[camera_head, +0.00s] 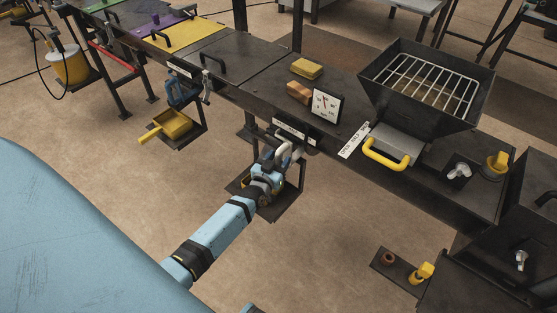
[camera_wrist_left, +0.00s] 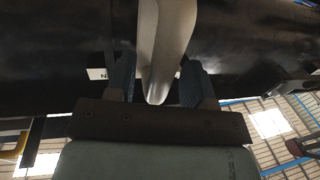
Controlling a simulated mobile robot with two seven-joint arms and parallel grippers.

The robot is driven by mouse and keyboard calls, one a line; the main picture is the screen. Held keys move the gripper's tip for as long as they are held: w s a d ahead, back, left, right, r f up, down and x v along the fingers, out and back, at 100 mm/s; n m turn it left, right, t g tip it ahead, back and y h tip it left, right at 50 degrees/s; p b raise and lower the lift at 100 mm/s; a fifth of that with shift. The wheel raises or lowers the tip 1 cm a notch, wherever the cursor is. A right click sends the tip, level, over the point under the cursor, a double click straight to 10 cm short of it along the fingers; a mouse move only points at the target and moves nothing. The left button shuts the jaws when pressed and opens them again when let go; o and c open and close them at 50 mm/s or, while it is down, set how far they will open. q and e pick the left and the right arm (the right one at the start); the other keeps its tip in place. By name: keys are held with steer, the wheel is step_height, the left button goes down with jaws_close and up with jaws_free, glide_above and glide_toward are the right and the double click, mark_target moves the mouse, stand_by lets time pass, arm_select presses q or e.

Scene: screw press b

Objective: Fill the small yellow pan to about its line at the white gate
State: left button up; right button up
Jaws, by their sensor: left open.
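The white gate's handle (camera_head: 283,147) hangs under the front edge of the dark bench, by a small white label. My left gripper (camera_head: 277,160) is at this handle. In the left wrist view the handle (camera_wrist_left: 165,45) comes down between the two open fingers (camera_wrist_left: 160,88); I cannot tell whether they touch it. A yellow pan (camera_head: 175,124) with a yellow handle sits on another shelf to the left, below a blue gate (camera_head: 181,91). My right gripper is out of view.
A dial gauge (camera_head: 326,105) and two blocks, yellow (camera_head: 306,69) and orange-brown (camera_head: 298,91), are on the bench. A black hopper (camera_head: 415,112) with a grate and a yellow handle (camera_head: 386,157) stands right. The floor left of my arm is clear.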

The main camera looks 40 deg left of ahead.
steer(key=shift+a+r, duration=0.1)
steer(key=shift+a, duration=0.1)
arm_select(q)
steer(key=c, duration=0.6)
jaws_close()
steer(key=shift+d, duration=0.2)
steer(key=d+p, duration=0.1)
steer(key=d, duration=0.1)
steer(key=d+p, duration=0.1)
steer(key=d, duration=0.2)
steer(key=shift+s+d, duration=0.2)
steer(key=shift+d, duration=0.15)
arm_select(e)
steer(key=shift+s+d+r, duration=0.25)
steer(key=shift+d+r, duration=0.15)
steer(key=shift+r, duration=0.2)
arm_select(q)
steer(key=o, duration=0.6)
jaws_free()
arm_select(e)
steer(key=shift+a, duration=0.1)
